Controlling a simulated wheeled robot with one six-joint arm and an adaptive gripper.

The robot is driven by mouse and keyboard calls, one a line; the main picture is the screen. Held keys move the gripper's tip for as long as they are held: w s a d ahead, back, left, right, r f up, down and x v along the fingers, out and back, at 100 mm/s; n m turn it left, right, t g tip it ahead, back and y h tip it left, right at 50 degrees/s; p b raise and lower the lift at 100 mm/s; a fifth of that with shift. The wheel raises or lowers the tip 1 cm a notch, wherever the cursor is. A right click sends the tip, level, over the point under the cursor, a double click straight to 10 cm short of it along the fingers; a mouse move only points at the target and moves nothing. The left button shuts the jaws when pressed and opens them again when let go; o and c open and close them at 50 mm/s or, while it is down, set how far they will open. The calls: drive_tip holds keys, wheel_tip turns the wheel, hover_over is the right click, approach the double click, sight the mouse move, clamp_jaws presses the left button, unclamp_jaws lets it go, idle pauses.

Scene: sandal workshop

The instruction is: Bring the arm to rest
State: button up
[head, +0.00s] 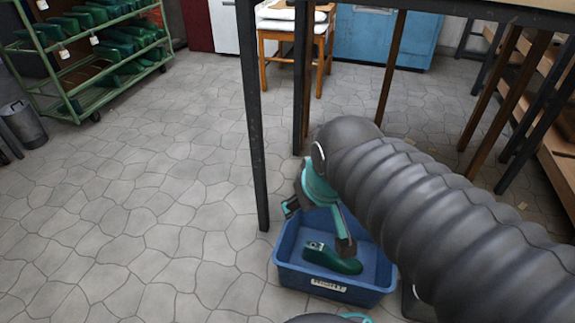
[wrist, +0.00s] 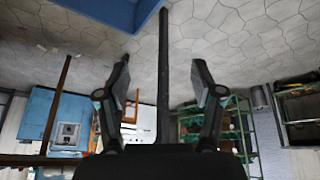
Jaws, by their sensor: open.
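The bin's front label reads "RIGHT". A corner of the bin also shows at the top of the wrist view (wrist: 110,10).
A dark table leg (head: 256,130) stands just left of the gripper; it runs between the fingers in the wrist view (wrist: 163,75). The tabletop (head: 470,10) spans above the arm. A green rack (head: 75,100) with several lasts stands far left.

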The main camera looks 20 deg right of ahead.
drive_tip(key=shift+s+a+r+m, duration=0.1)
drive_tip(key=shift+s+r+m, duration=0.1)
drive_tip(key=shift+s, duration=0.45)
drive_tip(key=shift+s+a+r+m, duration=0.1)
drive_tip(key=shift+s+r+m, duration=0.1)
drive_tip(key=shift+s, duration=0.4)
